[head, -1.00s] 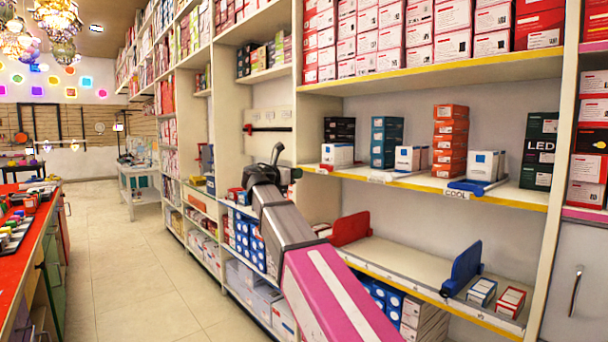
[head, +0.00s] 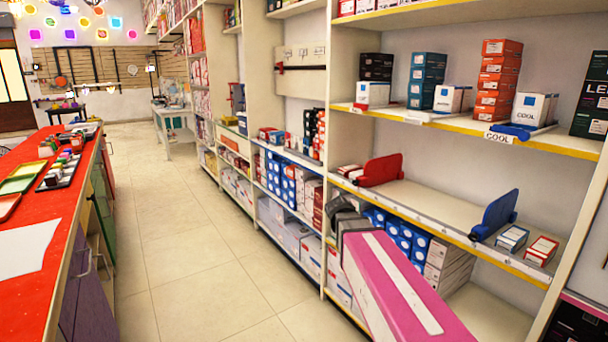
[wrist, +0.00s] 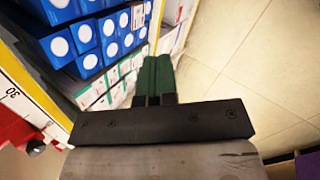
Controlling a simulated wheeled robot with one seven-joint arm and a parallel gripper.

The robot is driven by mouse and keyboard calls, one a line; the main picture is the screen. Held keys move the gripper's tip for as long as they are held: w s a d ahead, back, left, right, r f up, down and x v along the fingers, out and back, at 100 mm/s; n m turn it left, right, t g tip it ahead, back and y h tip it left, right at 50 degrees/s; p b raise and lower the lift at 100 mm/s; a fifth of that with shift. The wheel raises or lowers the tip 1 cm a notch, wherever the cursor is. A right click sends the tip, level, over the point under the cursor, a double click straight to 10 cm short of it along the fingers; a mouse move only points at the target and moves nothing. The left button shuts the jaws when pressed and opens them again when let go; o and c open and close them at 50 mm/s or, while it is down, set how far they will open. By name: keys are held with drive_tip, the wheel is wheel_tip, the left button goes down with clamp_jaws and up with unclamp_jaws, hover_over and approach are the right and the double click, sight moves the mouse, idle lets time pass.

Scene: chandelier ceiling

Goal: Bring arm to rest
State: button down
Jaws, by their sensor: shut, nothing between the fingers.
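My arm (head: 395,285), with a pink and white link, reaches from the lower right of the head view in front of the shelves. Its dark grey bent part (head: 346,212) is beside the lower shelf, and the fingers are hidden in this view. In the wrist view my gripper (wrist: 155,68) has its dark green fingers together, with nothing between them. The fingers point down past blue boxes with white dots (wrist: 85,38) towards the floor. I cannot tell how close they are to the boxes.
The shelf unit (head: 440,232) fills the right side, with a red divider (head: 382,170) and a blue divider (head: 495,215) on it. A red-topped counter (head: 55,205) stands at the left. The tiled aisle floor (head: 170,225) between them is clear.

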drive_tip(key=s+f+m+g+y, duration=0.3)
drive_tip(key=s+f+m+y, duration=0.2)
drive_tip(key=s+f+m, duration=0.5)
drive_tip(key=s+f, duration=0.4)
drive_tip(key=shift+s+f+m+y, duration=0.25)
drive_tip(key=shift+f+m+y, duration=0.05)
drive_tip(key=shift+f+y, duration=0.1)
